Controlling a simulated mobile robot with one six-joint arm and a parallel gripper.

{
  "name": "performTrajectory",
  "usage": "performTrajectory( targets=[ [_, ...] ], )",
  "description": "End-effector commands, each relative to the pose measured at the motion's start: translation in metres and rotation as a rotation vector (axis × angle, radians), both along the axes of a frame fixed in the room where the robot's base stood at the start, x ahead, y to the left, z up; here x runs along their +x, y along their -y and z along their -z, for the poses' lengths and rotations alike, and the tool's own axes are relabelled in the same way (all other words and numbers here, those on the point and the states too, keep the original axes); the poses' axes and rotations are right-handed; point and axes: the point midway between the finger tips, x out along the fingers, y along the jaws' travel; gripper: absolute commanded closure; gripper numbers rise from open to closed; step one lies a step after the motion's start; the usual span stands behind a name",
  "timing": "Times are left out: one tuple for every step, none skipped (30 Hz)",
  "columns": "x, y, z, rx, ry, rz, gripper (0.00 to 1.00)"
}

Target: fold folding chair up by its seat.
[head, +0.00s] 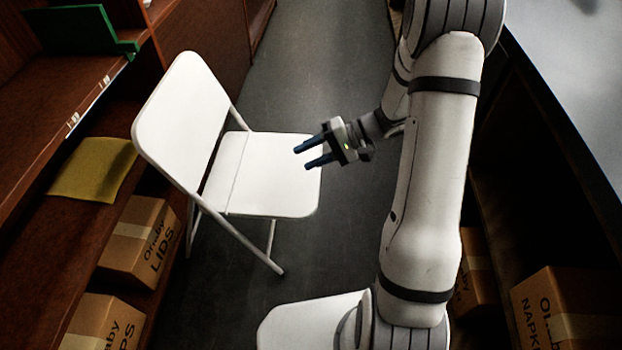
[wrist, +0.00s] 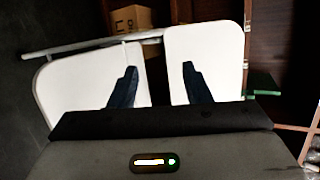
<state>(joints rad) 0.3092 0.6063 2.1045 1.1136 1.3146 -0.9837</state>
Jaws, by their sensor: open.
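The white folding chair (head: 262,172) stands unfolded on the dark floor in the aisle, its backrest (head: 187,118) to the left and its seat flat to the right. My gripper (head: 309,156) is open, with its two blue fingers pointing left over the seat's right edge in the head view. I cannot tell whether the fingers touch the seat. In the wrist view the seat (wrist: 75,88) lies behind the left finger and the backrest (wrist: 204,62) behind the right finger of my gripper (wrist: 158,85). Nothing shows between the fingers.
Brown shelving on the left holds a yellow cloth or sheet (head: 93,170), a green object (head: 78,32) and cardboard boxes (head: 141,238). A counter (head: 572,75) runs along the right, with boxes (head: 565,310) beneath. The aisle floor (head: 315,65) behind the chair is clear.

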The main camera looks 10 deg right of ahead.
Motion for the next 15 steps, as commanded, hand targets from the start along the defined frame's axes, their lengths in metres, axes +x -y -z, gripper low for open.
performTrajectory(
  targets=[
    [0.012, 0.006, 0.036, 0.054, 0.006, 0.046, 0.56],
    [0.019, 0.009, 0.049, 0.084, 0.018, 0.074, 0.56],
    [0.028, 0.014, 0.068, 0.125, 0.034, 0.112, 0.56],
    [0.035, 0.019, 0.081, 0.151, 0.05, 0.145, 0.56],
    [0.041, 0.023, 0.095, 0.177, 0.064, 0.176, 0.56],
    [0.049, 0.029, 0.113, 0.207, 0.085, 0.218, 0.56],
    [0.054, 0.034, 0.125, 0.227, 0.1, 0.249, 0.56],
    [0.059, 0.038, 0.137, 0.244, 0.115, 0.277, 0.56],
    [0.065, 0.043, 0.152, 0.261, 0.135, 0.314, 0.56],
    [0.068, 0.047, 0.161, 0.274, 0.148, 0.339, 0.56],
    [0.071, 0.051, 0.169, 0.283, 0.161, 0.361, 0.56],
    [0.074, 0.055, 0.18, 0.293, 0.176, 0.389, 0.56],
    [0.076, 0.059, 0.188, 0.299, 0.186, 0.409, 0.56],
    [0.078, 0.061, 0.192, 0.305, 0.194, 0.423, 0.56],
    [0.08, 0.064, 0.2, 0.31, 0.205, 0.445, 0.56]
  ],
)
